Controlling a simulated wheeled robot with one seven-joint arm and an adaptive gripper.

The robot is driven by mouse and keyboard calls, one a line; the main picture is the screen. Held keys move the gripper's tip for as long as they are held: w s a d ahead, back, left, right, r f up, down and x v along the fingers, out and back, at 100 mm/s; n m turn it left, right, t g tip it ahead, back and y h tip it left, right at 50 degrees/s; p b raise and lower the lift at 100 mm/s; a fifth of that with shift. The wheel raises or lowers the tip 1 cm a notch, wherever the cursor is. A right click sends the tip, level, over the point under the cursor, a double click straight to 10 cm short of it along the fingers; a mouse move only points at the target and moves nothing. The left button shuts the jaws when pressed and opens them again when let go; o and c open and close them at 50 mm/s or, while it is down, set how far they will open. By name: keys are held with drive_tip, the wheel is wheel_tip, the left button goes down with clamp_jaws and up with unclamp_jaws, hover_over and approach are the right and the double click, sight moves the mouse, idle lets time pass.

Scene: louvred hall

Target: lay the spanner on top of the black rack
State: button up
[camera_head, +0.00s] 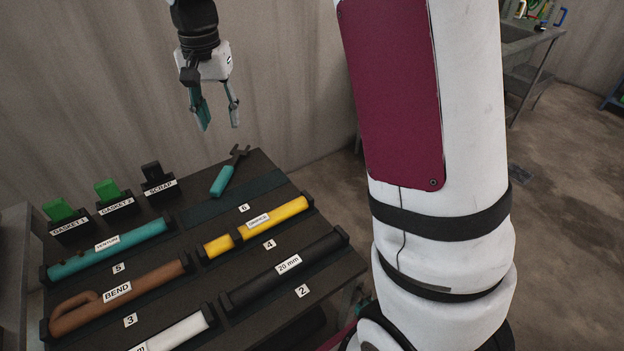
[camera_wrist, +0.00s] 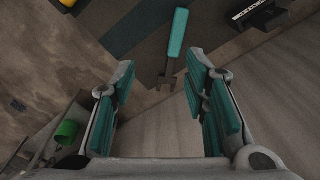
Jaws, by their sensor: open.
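The spanner (camera_head: 226,175) has a teal handle and a dark open-ended head. It lies near the back edge of a dark tabletop (camera_head: 264,172), with its head pointing to the back right. In the wrist view the spanner (camera_wrist: 176,36) lies ahead, between the lines of the fingers, with its head nearer to me. My gripper (camera_head: 219,126) is open and empty, well above the spanner and apart from it. A black rack is not clear as a separate thing; the dark, numbered tabletop with pipe cradles may be it.
Several labelled pipes lie in cradles: teal (camera_head: 110,247), yellow (camera_head: 257,225), brown (camera_head: 118,297), black (camera_head: 285,270) and white (camera_head: 178,332). A strip by label 6 (camera_head: 244,208) is empty.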

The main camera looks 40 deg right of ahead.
drive_tip(key=s+d+r+n+t, duration=0.15)
drive_tip(key=s+r, duration=0.25)
drive_tip(key=s, duration=0.4)
drive_tip(key=s+r+n, duration=0.2)
drive_tip(key=s+r, duration=0.1)
drive_tip(key=s, duration=0.6)
drive_tip(key=s+f+n+t, duration=0.1)
drive_tip(key=s+n, duration=0.3)
drive_tip(key=s, duration=1)
drive_tip(key=shift+s+f, duration=0.3)
drive_tip(key=shift+f, duration=0.6)
drive_tip(key=shift+d+t, duration=0.1)
drive_tip(key=shift+t, duration=0.15)
drive_tip(key=shift+r+p, duration=0.6)
drive_tip(key=shift+r, duration=0.25)
drive_tip(key=shift+c, duration=0.2)
